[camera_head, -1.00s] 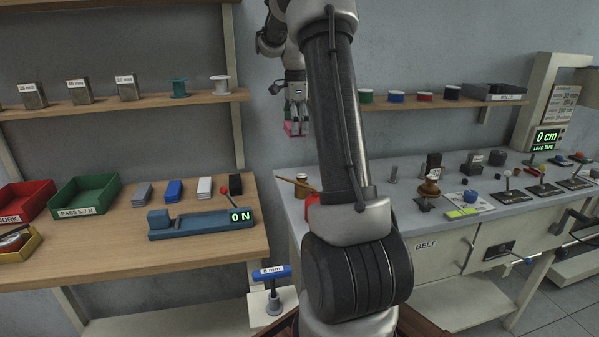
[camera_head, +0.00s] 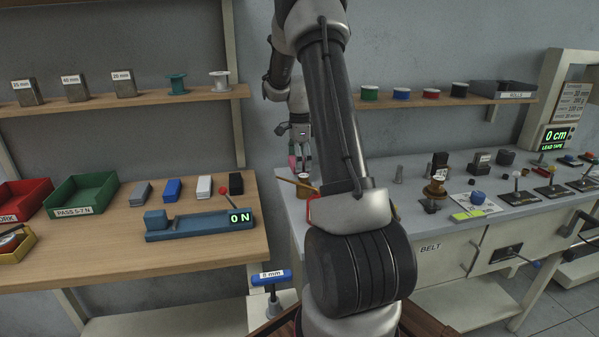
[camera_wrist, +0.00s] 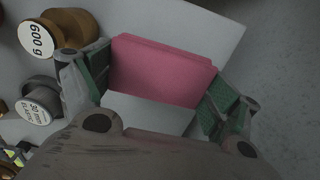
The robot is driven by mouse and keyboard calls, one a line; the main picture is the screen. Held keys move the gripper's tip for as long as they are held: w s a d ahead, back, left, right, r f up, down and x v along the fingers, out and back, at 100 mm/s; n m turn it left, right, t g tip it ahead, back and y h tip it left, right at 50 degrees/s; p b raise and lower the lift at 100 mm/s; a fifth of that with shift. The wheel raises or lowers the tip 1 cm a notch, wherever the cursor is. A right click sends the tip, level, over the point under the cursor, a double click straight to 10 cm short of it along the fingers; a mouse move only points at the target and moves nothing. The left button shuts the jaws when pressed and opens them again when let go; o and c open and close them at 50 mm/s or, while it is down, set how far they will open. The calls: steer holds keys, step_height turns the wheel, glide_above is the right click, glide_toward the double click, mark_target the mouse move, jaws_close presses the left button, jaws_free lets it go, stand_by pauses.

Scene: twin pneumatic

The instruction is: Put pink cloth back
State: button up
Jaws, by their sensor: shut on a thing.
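The pink cloth (camera_wrist: 160,70) is a folded block between the two fingers of my gripper (camera_wrist: 155,92) in the wrist view. My gripper is shut on it. In the head view my gripper (camera_head: 299,163) hangs near the back left corner of the grey bench, and a small part of the cloth (camera_head: 292,162) shows at its fingers. The cloth appears above the bench top; whether it touches anything below cannot be told.
A gold pot with a wooden stick (camera_head: 304,184) is just below my gripper on the grey bench (camera_head: 400,213). A wooden bench (camera_head: 110,245) stands left.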

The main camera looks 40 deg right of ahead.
steer(key=shift+f, duration=1.95)
steer(key=shift+f, duration=0.15)
steer(key=o, duration=0.9)
